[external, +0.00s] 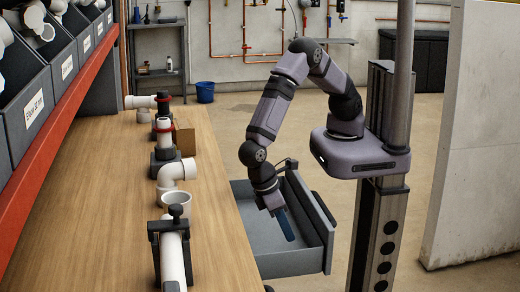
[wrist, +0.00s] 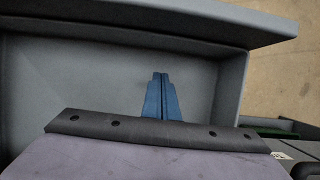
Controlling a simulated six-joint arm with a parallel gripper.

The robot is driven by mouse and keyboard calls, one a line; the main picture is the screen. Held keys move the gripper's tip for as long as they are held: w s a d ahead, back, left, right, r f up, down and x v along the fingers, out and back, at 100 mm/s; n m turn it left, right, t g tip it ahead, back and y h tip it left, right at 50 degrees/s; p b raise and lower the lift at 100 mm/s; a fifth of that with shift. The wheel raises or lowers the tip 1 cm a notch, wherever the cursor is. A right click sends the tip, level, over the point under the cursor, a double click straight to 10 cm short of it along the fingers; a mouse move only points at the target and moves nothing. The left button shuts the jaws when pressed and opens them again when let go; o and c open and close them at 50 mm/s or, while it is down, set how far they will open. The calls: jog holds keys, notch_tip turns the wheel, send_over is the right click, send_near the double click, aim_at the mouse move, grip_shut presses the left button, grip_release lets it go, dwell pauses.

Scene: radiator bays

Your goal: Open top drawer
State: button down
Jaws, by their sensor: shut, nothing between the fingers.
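The top drawer (external: 300,256) is a grey drawer pulled well out from under the workbench, and its inside looks empty. In the wrist view its front panel (wrist: 170,20) runs across the top of the picture. My gripper (external: 287,228) points down over the open drawer, with its blue fingers shut and nothing between them. In the wrist view the blue fingertips (wrist: 160,77) lie together over the drawer's bare floor, behind the front panel. I cannot tell how far the fingers are above the floor.
A wooden bench top (external: 218,235) with white pipe fittings (external: 177,172) and clamps stands left of the drawer. Grey bins on a red rack are at the far left. A blue bucket (external: 205,92) stands behind. A pale wall (external: 472,140) is at right, with free floor between.

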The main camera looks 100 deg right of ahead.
aim_at(313, 223)
jog(key=s+p, duration=0.1)
jog(key=s, duration=0.2)
jog(key=shift+s+r, duration=0.1)
jog(key=shift+s, duration=0.4)
jog(key=shift+s, duration=0.1)
jog(key=s+p, duration=0.1)
jog(key=s, duration=0.3)
jog(key=shift+s, duration=0.35)
jog(key=shift+w, duration=0.1)
jog(key=shift+w, duration=0.45)
jog(key=w+p, duration=0.1)
jog(key=w, duration=0.2)
jog(key=shift+w, duration=0.2)
jog(key=b+v, duration=0.1)
jog(key=v, duration=0.8)
jog(key=shift+r, duration=0.4)
